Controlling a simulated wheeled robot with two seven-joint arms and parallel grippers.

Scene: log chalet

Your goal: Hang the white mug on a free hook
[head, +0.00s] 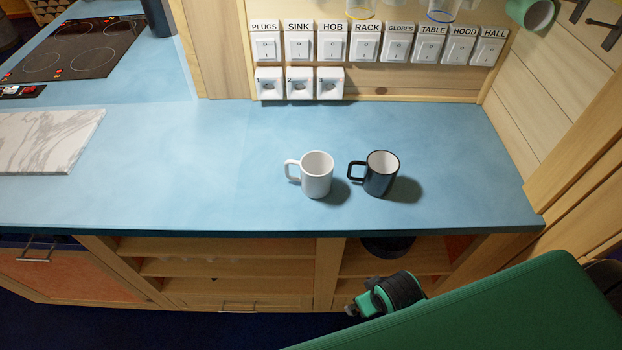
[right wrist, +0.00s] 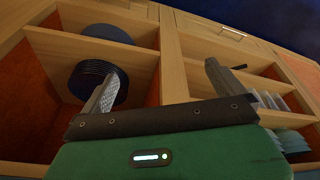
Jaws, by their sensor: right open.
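The white mug (head: 318,182) stands upright on the blue counter, its handle to the left. Dark hooks (head: 604,24) show on the plank wall at the upper right, cut by the frame edge. A green mug (head: 531,12) is beside them, partly out of frame; I cannot see what holds it. My right gripper (right wrist: 160,78) is open and empty in the right wrist view, facing the shelves below the counter. It is well below and apart from the white mug. My left gripper is not in view.
A dark mug (head: 379,180) stands close to the right of the white mug. Labelled switches (head: 332,48) line the back wall, with glasses (head: 440,10) above. A marble board (head: 45,140) and hob lie left. The blue counter (head: 200,170) is clear left of the mugs.

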